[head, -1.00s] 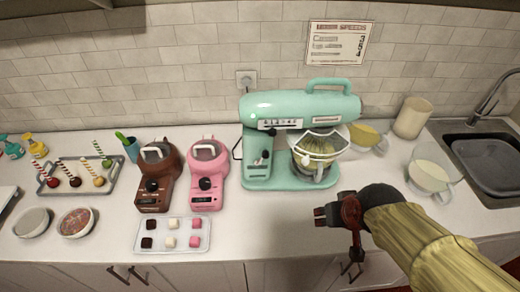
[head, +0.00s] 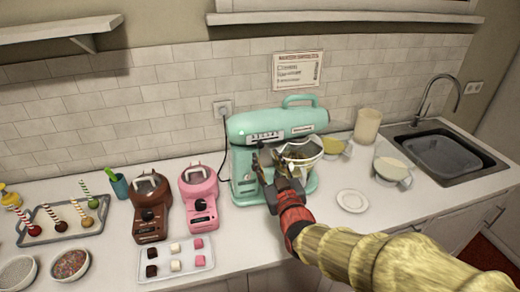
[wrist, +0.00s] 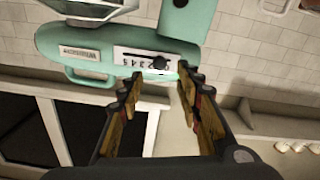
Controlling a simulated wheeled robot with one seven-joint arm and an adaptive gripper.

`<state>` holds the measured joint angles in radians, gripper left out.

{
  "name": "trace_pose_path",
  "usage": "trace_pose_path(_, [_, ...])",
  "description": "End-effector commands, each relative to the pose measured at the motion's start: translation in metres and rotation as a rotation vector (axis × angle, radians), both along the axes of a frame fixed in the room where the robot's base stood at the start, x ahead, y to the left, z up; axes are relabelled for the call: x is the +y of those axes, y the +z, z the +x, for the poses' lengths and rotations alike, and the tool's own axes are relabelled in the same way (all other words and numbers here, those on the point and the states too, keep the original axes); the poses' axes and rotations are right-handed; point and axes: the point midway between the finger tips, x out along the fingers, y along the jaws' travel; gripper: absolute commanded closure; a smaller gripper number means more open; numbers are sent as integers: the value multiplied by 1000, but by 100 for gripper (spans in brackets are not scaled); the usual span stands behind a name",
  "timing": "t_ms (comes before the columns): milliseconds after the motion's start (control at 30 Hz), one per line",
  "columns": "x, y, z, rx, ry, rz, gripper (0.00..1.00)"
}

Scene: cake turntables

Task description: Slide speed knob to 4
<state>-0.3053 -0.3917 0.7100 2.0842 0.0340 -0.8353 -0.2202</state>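The mint-green stand mixer (head: 290,122) stands against the wall, with a white speed scale strip (head: 264,135) on its side. In the wrist view the mixer appears upside down. The black speed knob (wrist: 160,63) sits in the slot of the numbered strip (wrist: 130,58), towards its right end there. The digits are too small to read surely at the knob. My gripper (wrist: 157,80) is open and empty, its two fingers apart with the knob just beyond and between their tips. In the head view my gripper (head: 268,163) is in front of the mixer and hides part of its stand.
The mixer bowl (head: 302,152) is close to the right of my gripper. Pink (head: 200,195) and brown (head: 150,205) melting pots stand to the left, with a sweets tray (head: 176,262) before them. A white plate (head: 352,201) lies on the counter to the right.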

Motion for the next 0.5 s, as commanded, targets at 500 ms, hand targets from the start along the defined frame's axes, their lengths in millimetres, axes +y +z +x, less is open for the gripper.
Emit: trace_pose_path(500, [18,-2,63,3,-1,0,65])
